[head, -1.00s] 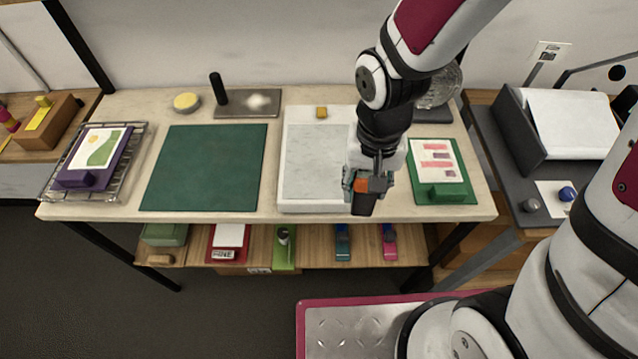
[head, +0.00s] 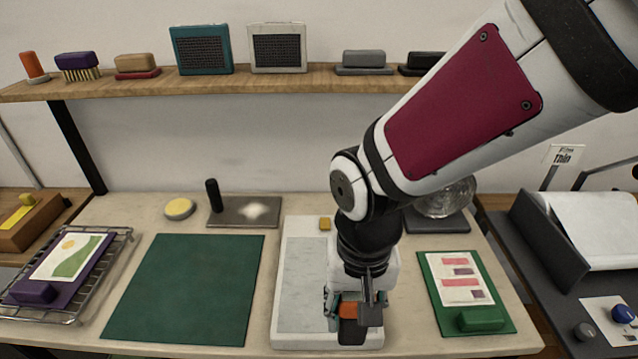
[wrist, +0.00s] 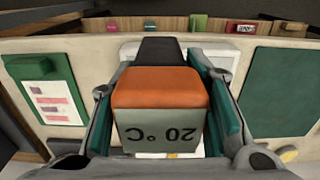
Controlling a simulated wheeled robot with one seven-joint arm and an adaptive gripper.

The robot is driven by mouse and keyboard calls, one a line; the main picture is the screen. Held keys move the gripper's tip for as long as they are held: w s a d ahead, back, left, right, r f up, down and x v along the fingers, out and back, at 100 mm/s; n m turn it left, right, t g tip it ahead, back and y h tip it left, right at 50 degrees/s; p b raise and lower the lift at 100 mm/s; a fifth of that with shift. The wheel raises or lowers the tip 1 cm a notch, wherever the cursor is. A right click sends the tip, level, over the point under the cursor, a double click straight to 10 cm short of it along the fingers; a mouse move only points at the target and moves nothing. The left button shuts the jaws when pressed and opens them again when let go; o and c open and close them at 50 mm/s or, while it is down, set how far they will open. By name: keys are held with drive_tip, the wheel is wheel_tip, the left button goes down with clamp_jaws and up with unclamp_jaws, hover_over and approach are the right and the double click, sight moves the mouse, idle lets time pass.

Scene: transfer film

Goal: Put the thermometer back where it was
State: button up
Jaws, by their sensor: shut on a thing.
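My gripper (head: 352,305) is shut on the thermometer, which has an orange body and a black end and shows orange between the fingers in the head view (head: 348,311). In the wrist view the thermometer (wrist: 160,90) fills the middle, with a grey face reading "20 °C" upside down and a black part beyond the orange. Teal finger pads press on both its sides. The gripper holds it over the front right part of the white slab (head: 303,333); I cannot tell how high above it.
A green mat (head: 185,288) lies left of the slab and a green board with a printed card (head: 465,290) lies right. A wire rack (head: 108,262) holds a purple board at the left. A shelf (head: 290,80) above carries brushes, blocks and two mesh-fronted boxes.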

drive_tip(key=shift+w+a+f+p, duration=0.1)
drive_tip(key=shift+w+a+f, duration=0.55)
drive_tip(key=shift+w, duration=0.95)
drive_tip(key=shift+w+a+f+p, duration=0.1)
drive_tip(key=shift+w+a+f, duration=0.55)
drive_tip(key=shift+w, duration=0.9)
drive_tip(key=shift+w+a+f+p, duration=0.1)
drive_tip(key=shift+w+a+f, duration=0.25)
drive_tip(key=shift+w+f, duration=0.9)
drive_tip(key=shift+w+r, duration=0.2)
drive_tip(key=shift+w, duration=0.2)
drive_tip(key=o, duration=1.3)
drive_tip(key=shift+o, duration=0.6)
